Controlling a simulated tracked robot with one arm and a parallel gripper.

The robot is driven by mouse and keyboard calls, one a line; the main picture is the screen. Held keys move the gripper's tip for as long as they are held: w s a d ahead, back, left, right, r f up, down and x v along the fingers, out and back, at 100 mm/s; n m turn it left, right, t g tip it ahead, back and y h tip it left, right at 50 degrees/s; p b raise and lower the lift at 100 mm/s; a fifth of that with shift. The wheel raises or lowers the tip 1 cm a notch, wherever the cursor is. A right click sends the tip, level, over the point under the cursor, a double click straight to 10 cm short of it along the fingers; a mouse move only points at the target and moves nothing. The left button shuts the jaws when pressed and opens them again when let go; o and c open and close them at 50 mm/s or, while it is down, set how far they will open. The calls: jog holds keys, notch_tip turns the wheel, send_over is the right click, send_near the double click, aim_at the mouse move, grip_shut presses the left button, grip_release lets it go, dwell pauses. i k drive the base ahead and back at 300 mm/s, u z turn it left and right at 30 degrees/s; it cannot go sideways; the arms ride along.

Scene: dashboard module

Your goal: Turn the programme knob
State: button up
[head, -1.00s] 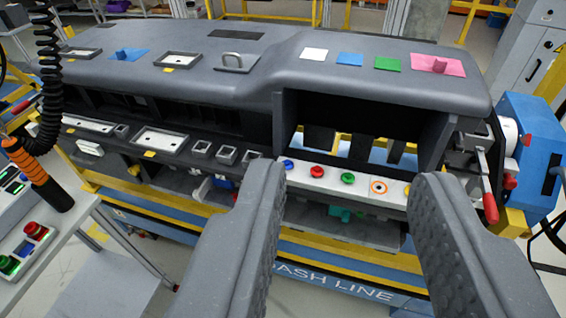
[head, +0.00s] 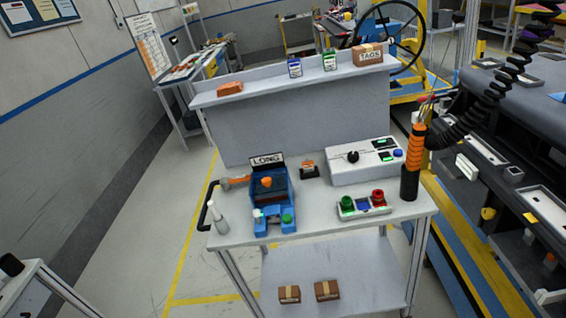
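A black round knob (head: 353,157) sits on the front of a white control box (head: 340,175) at the back right of a grey trolley top. The box also has green displays and a blue button (head: 398,153) to the right of the knob. The knob is small in the picture, and I cannot tell which way it points. My gripper is not in view now.
The trolley (head: 240,238) also holds a blue device marked LONG (head: 270,192), a white bottle (head: 219,222) and a red-green button panel (head: 362,205). Floor is clear left of the trolley.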

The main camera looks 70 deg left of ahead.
aim_at(353, 157)
jog(key=u, duration=1.65)
